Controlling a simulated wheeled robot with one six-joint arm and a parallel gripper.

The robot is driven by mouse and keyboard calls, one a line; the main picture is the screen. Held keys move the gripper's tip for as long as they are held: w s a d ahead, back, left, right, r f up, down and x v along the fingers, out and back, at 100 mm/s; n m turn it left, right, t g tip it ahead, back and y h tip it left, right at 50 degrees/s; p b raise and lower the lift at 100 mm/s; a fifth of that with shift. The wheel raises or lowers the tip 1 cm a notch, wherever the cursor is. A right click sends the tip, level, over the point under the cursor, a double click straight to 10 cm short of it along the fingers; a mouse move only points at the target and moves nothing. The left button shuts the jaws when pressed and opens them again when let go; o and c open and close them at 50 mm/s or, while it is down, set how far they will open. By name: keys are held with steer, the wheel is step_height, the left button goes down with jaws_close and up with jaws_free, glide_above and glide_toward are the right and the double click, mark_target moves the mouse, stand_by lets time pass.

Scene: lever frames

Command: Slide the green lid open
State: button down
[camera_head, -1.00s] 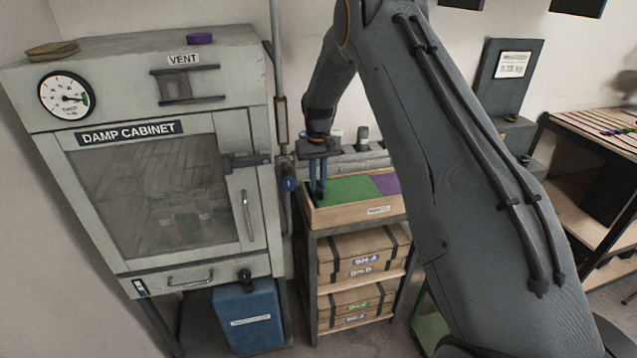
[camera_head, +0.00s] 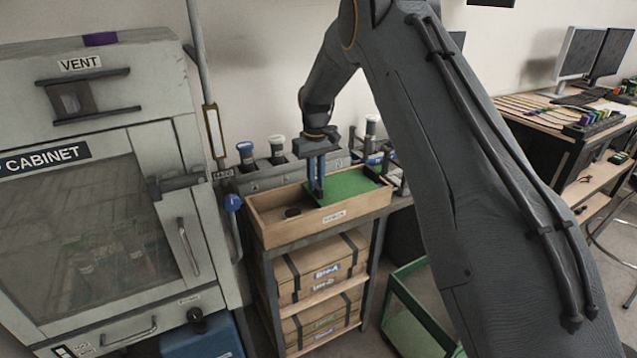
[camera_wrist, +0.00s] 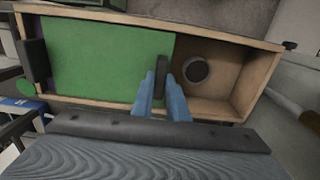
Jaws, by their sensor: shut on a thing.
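The green lid (camera_head: 352,184) lies in the top of a wooden box (camera_head: 334,224) and covers its right part. It also shows in the wrist view (camera_wrist: 105,65), where it covers the left part of the box and the right part is uncovered. My gripper (camera_head: 317,191) has its blue fingers down at the lid's left end in the head view. In the wrist view my gripper (camera_wrist: 161,84) is shut on the lid's dark handle (camera_wrist: 161,68). A dark round piece (camera_wrist: 195,70) lies in the uncovered part; it also shows in the head view (camera_head: 292,212).
The box stands on a shelf unit with cartons (camera_head: 320,268) below. The cabinet (camera_head: 110,190) is to the left, with a blue-tipped handle (camera_head: 233,202) between. Capped containers (camera_head: 277,148) stand behind the box. A green-sided bin (camera_head: 415,318) is at lower right.

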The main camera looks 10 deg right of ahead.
steer(key=shift+w, duration=0.1)
steer(key=c, duration=1.7)
jaws_free()
steer(key=shift+r, duration=0.15)
step_height(320, 180, up, 8)
steer(key=shift+f+b, duration=0.2)
steer(key=shift+b, duration=1.05)
steer(key=s+d+f+m, duration=0.1)
steer(key=s+d, duration=0.1)
steer(key=s, duration=1)
steer(key=s+d+f+m, duration=0.1)
steer(key=s+d, duration=0.1)
steer(key=s, duration=1.1)
steer(key=s+d+f+m+t, duration=0.1)
steer(key=s+d+f, duration=0.1)
steer(key=s, duration=1.1)
steer(key=shift+m, duration=0.4)
